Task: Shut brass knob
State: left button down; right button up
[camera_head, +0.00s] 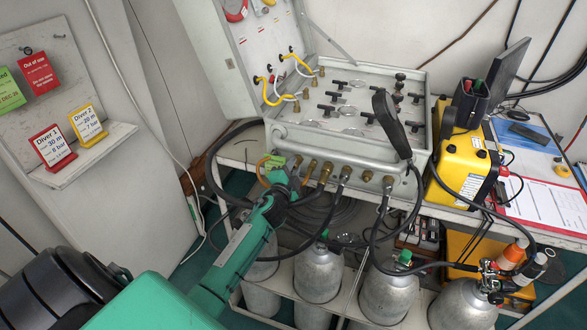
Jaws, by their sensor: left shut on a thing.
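The open grey case of the air panel (345,150) stands on a shelf. A row of brass fittings (325,172) runs along its front, some with black hoses attached. My left arm reaches up from the lower left. My left gripper (279,168) is shut at the left end of this row, on what looks like a brass knob. The gripper hides most of the knob, so its turn position cannot be told. My right gripper is out of view.
Black hoses (420,265) loop down in front of the shelf. Grey cylinders (318,274) with green tops stand below. A yellow device (463,165) and a clipboard (545,205) are to the right. Diver cards (87,122) stand on a ledge at left.

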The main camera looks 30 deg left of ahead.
pick_arm(q)
jog(key=c, duration=1.5)
grip_release()
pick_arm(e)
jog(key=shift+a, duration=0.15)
pick_arm(q)
jog(key=shift+s, duration=0.1)
